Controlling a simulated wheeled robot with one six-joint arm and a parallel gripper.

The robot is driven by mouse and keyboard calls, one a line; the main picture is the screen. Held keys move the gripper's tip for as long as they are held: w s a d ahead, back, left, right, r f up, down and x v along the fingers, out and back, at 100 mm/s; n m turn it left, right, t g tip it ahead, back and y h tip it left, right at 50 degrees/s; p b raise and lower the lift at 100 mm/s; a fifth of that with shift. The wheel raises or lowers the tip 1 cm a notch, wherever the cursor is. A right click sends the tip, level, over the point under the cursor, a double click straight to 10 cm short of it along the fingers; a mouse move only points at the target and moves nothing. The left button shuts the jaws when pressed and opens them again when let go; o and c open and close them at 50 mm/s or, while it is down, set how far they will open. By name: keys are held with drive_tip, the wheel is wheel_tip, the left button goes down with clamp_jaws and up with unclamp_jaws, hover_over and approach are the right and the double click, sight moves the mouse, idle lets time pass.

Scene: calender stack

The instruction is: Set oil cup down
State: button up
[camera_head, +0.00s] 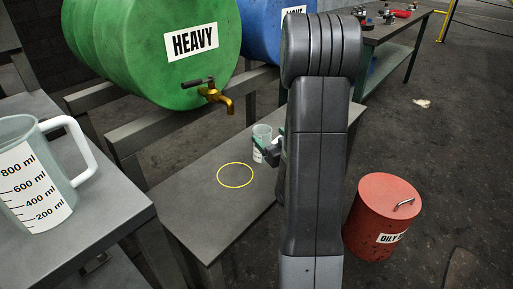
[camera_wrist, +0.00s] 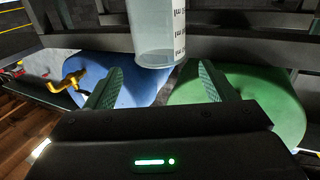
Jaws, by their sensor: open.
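The oil cup (camera_head: 262,136), a clear cup with a white printed label, appears upright on the low grey bench (camera_head: 200,205), just up and right of the yellow ring (camera_head: 235,175) and outside it. In the wrist view the cup (camera_wrist: 158,35) is at the top centre, beyond the fingertips. My gripper (camera_head: 274,144) is beside the cup in the head view, partly hidden by my arm. In the wrist view my gripper (camera_wrist: 158,78) has its two green-padded fingers wide apart with nothing between them. Whether a finger touches the cup cannot be told.
A green HEAVY drum (camera_head: 150,50) with a brass tap (camera_head: 215,96) overhangs the bench's back, beside a blue drum (camera_head: 262,30). A large measuring jug (camera_head: 35,170) stands on the left table (camera_head: 100,225). A red bin (camera_head: 380,215) stands on the floor at right.

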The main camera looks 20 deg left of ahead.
sight(259, 126)
drive_tip(key=shift+x, duration=1)
drive_tip(key=x, duration=0.3)
drive_tip(key=b+x, duration=0.1)
drive_tip(key=x, duration=0.1)
drive_tip(key=shift+s+f, duration=0.1)
drive_tip(key=shift+f, duration=0.3)
drive_tip(key=shift+w+a, duration=0.25)
drive_tip(key=shift+w, duration=0.05)
drive_tip(key=shift+r, duration=0.1)
drive_tip(key=c, duration=1.4)
